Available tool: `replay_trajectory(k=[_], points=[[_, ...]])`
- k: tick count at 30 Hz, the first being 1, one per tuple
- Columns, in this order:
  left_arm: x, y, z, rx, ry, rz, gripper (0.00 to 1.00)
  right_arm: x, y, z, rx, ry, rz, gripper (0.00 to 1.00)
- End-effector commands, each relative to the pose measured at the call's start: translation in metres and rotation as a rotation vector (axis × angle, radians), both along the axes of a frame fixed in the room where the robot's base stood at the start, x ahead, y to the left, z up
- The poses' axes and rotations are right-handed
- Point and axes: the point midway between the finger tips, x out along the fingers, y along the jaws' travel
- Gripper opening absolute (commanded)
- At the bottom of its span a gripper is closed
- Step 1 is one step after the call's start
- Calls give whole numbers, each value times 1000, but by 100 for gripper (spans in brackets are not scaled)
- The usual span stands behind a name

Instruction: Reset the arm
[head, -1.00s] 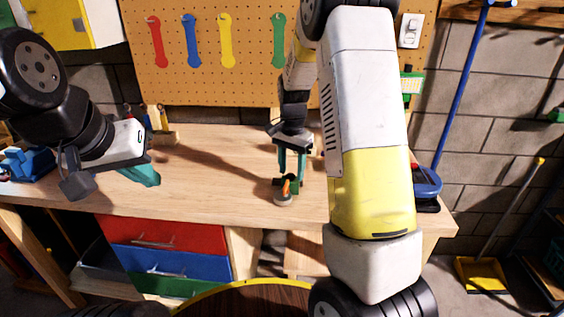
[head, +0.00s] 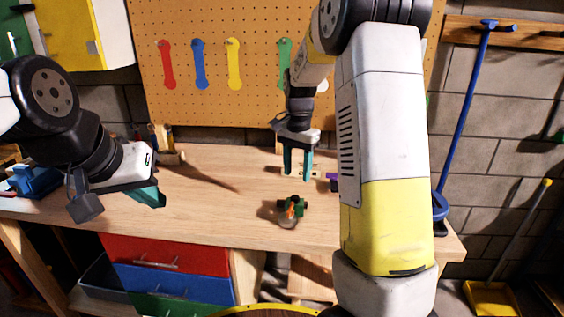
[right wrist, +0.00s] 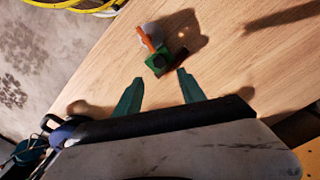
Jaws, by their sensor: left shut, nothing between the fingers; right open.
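My right gripper (head: 299,172) is open and empty, hanging above the workbench (head: 215,208) with its teal fingers pointing down. In the right wrist view its two fingers (right wrist: 160,96) are spread apart. A small green object with an orange part and a pale round base (head: 291,211) sits on the bench, nearer the front edge than the fingers and apart from them. It also shows in the right wrist view (right wrist: 157,55), just beyond the fingertips. My left gripper (head: 150,197) is shut and empty above the left part of the bench.
A pegboard (head: 260,105) with several coloured wrenches stands behind the bench. A blue tool (head: 28,180) lies at the bench's far left. A purple item (head: 333,180) is partly hidden by my right arm.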

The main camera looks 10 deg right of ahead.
Motion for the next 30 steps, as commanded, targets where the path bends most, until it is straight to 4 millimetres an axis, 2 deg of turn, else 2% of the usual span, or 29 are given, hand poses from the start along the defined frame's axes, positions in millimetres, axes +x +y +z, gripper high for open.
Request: replay_trajectory(k=[5, 8, 12, 16, 21, 24, 30], points=[[0, 0, 0, 0, 0, 0, 0, -22, 0, 27, 44, -55, 70, 48], [0, 0, 0, 0, 0, 0, 0, -49, 2, 53, 82, -121, 162, 48], [0, 0, 0, 0, 0, 0, 0, -94, 7, 86, 114, -233, 316, 48], [0, 0, 0, 0, 0, 0, 0, -138, 12, 107, 110, -340, 460, 48], [0, 0, 0, 0, 0, 0, 0, -194, 19, 119, 59, -472, 641, 48], [0, 0, 0, 0, 0, 0, 0, -218, 22, 120, 17, -530, 726, 48], [0, 0, 0, 0, 0, 0, 0, -243, 26, 116, -42, -588, 820, 48]])
